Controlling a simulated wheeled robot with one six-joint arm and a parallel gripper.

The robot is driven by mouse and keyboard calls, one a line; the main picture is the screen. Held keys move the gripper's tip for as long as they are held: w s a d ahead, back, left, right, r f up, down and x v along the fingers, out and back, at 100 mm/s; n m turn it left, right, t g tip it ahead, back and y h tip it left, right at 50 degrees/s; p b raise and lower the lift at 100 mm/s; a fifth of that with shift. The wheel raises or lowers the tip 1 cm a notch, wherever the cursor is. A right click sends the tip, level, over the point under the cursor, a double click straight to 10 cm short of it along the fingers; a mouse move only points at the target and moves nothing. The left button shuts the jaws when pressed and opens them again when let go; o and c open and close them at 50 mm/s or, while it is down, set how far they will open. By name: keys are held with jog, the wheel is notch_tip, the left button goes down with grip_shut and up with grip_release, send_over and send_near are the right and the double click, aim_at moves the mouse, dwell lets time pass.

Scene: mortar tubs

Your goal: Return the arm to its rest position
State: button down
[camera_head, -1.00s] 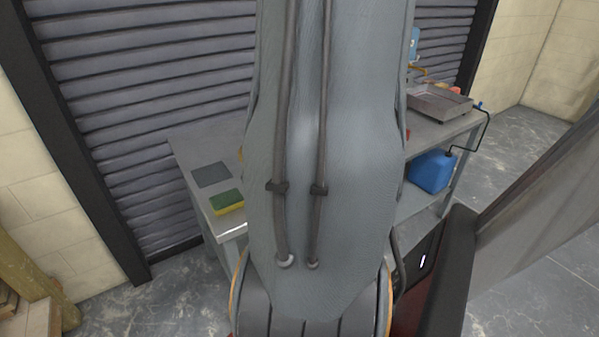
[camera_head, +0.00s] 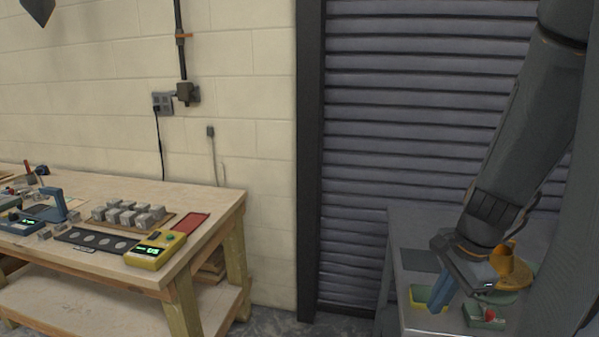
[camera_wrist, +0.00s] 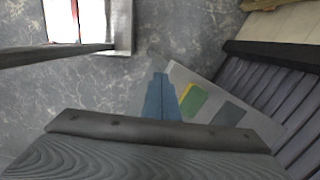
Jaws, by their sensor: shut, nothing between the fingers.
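My gripper (camera_head: 438,296) hangs at the lower right of the head view, its blue fingers pointing down over the left part of a metal bench (camera_head: 405,315). In the wrist view my gripper (camera_wrist: 160,98) shows its two blue fingers closed together with nothing between them. My arm comes down from the upper right of the head view. A green and yellow sponge (camera_head: 419,292) lies on the bench beside the fingers in the picture; it also shows in the wrist view (camera_wrist: 191,99).
A dark grey mat (camera_head: 418,260) lies on the bench. An orange-brown item (camera_head: 512,268) and a green and red item (camera_head: 485,316) are partly hidden by my arm. A wooden workbench (camera_head: 215,225) with grey blocks (camera_head: 128,213) and a yellow meter (camera_head: 155,250) stands left. A shutter (camera_head: 400,130) is behind.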

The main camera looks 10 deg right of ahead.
jog(key=w+a+f+n+h+b, duration=0.1)
jog(key=a+n, duration=1.6)
jog(key=shift+w+a+f+g+b, duration=0.15)
jog(key=shift+w+f+g+b, duration=0.15)
jog(key=shift+w, duration=0.1)
jog(key=c, duration=2.5)
grip_release()
jog(key=shift+a+n, duration=0.4)
jog(key=shift+n, duration=0.2)
jog(key=o, duration=0.4)
jog(key=shift+a, duration=0.15)
jog(key=o, duration=0.5)
jog(key=shift+c, duration=0.8)
